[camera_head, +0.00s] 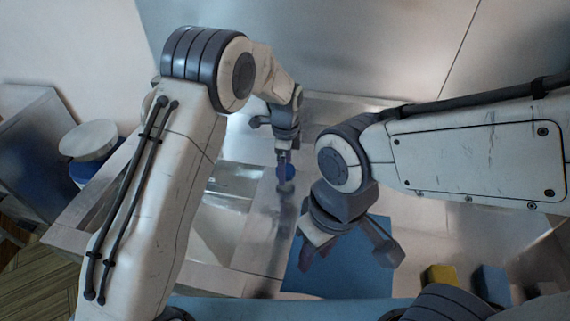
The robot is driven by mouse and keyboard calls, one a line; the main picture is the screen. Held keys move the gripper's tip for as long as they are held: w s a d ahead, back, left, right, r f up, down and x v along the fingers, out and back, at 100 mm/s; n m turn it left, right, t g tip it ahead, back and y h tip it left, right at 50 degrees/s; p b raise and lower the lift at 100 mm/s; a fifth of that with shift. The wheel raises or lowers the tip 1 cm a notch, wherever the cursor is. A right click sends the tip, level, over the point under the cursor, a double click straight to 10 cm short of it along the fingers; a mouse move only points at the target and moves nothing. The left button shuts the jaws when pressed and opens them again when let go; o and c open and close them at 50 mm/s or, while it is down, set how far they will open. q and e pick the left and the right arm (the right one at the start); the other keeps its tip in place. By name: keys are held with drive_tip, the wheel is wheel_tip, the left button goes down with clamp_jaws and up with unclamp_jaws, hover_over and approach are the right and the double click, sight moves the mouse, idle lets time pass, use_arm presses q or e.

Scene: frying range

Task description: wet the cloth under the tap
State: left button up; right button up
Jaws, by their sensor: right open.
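A flat blue sheet (345,284) lies on the counter below my right gripper. I cannot tell whether it is the cloth or a mat. My left gripper (283,160) points down at the back of the sink area, beside a small dark blue object (286,173). I cannot tell what that object is, or whether the gripper holds it. A metal sink basin (217,222) is left of the sheet, partly hidden by my left arm. No tap can be clearly made out.
A yellow block (440,277) and a blue block (491,284) stand at the lower right. A white round-topped object (88,139) with blue beneath stands at the left. A wall closes off the back.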

use_arm(q)
drive_tip(key=shift+f, duration=0.2)
drive_tip(key=c, duration=1.4)
drive_tip(key=shift+n, duration=0.4)
drive_tip(key=n, duration=0.3)
drive_tip(key=shift+n, duration=2.2)
drive_tip(key=shift+w+r, duration=0.1)
